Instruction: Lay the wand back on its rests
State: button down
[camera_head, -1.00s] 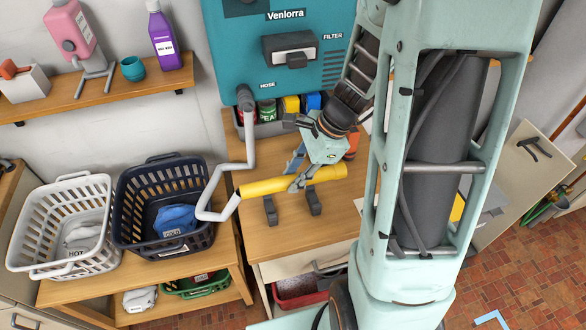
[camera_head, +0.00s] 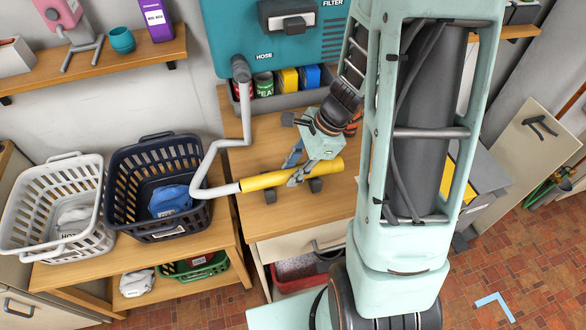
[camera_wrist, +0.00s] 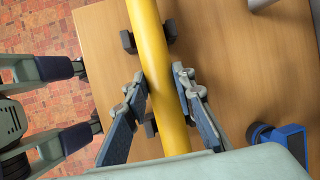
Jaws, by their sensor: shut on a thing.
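The yellow wand (camera_head: 262,181) lies roughly level over the wooden worktop, with the grey hose (camera_head: 196,178) joined to its left end. My gripper (camera_head: 294,174) is shut on the wand. In the wrist view, the gripper's fingers (camera_wrist: 160,82) sit on either side of the wand (camera_wrist: 148,38). Two dark rests stand on the worktop: a left rest (camera_head: 270,196) and a right rest (camera_head: 316,185). In the wrist view, parts of one rest (camera_wrist: 128,42) show on both sides of the wand. The wand hides their middles, so I cannot tell if it touches them.
The teal machine (camera_head: 225,45) stands behind, with several small containers (camera_head: 288,79) below it. A navy basket (camera_head: 125,205) and a white basket (camera_head: 30,215) stand left. A blue object (camera_wrist: 285,138) lies on the worktop near my gripper. Worktop in front is clear.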

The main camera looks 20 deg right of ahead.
jog(key=c, duration=1.5)
grip_release()
jog(key=shift+c, duration=0.2)
jog(key=shift+r, duration=0.15)
